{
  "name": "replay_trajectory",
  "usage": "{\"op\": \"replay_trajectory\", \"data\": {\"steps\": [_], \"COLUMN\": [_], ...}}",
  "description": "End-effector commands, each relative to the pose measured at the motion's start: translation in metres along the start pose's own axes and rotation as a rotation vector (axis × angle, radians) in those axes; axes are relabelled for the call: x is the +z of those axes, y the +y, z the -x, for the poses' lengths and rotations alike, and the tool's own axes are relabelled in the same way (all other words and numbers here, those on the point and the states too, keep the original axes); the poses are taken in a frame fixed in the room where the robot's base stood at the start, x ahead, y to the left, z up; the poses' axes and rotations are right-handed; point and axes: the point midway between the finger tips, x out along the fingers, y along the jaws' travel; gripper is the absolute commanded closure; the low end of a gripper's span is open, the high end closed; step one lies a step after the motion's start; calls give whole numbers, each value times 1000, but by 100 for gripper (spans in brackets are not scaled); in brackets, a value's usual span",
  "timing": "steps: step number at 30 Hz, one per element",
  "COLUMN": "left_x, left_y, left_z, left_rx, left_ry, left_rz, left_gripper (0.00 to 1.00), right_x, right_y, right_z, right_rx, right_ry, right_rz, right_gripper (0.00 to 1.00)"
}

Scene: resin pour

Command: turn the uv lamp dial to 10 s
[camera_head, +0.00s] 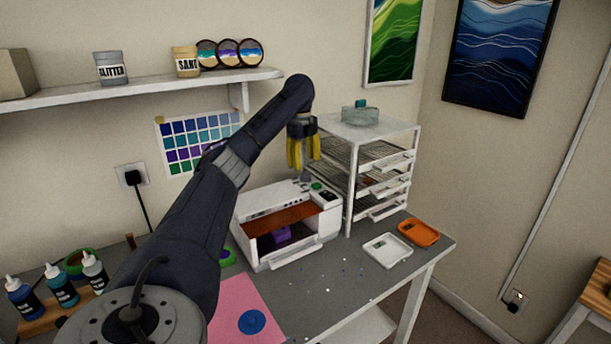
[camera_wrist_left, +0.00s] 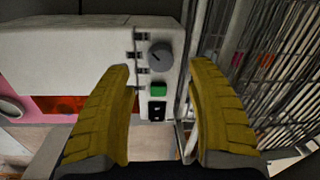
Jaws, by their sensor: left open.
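The UV lamp (camera_head: 286,220) is a white box with an orange window, standing on the grey table; a purple item sits inside it. Its dial (camera_wrist_left: 160,55) is a dark grey round knob on the top panel, beside printed tick marks. A green button (camera_wrist_left: 158,90) and a black switch (camera_wrist_left: 156,111) sit in line with it. My left gripper (camera_head: 303,166) has yellow fingers, points down above the lamp's right end, and is open and empty. In the left wrist view its fingertips (camera_wrist_left: 158,72) are apart, on either side of the panel, with the dial beyond them and untouched.
A white drawer rack (camera_head: 384,128) with wire shelves stands close on the lamp's right. A white tray (camera_head: 388,251) and an orange tray (camera_head: 418,233) lie at the table's right. A pink mat (camera_head: 238,308) and several bottles (camera_head: 61,285) are at the left.

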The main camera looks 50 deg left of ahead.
Motion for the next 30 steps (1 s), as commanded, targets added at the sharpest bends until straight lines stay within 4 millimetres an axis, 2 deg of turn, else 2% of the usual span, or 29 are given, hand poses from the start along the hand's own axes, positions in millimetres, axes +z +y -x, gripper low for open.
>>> {"op": "replay_trajectory", "data": {"steps": [3,12,18,28,30], "left_x": [-1,0,0,0,0], "left_y": [0,0,0,0,0], "left_z": [-19,-48,-55,-56,-56], "left_rx": [3,1,1,0,0], "left_ry": [1,0,0,0,0], "left_rz": [-1,-1,0,0,-1], "left_gripper": [43,43,43,44,52], "right_x": [0,0,0,0,1], "right_y": [0,0,1,2,2], "right_z": [0,0,0,0,0], "right_rx": [0,0,1,2,2], "right_ry": [0,0,0,0,-1], "right_rz": [0,0,0,1,1], "right_gripper": [100,100,100,100,100]}}
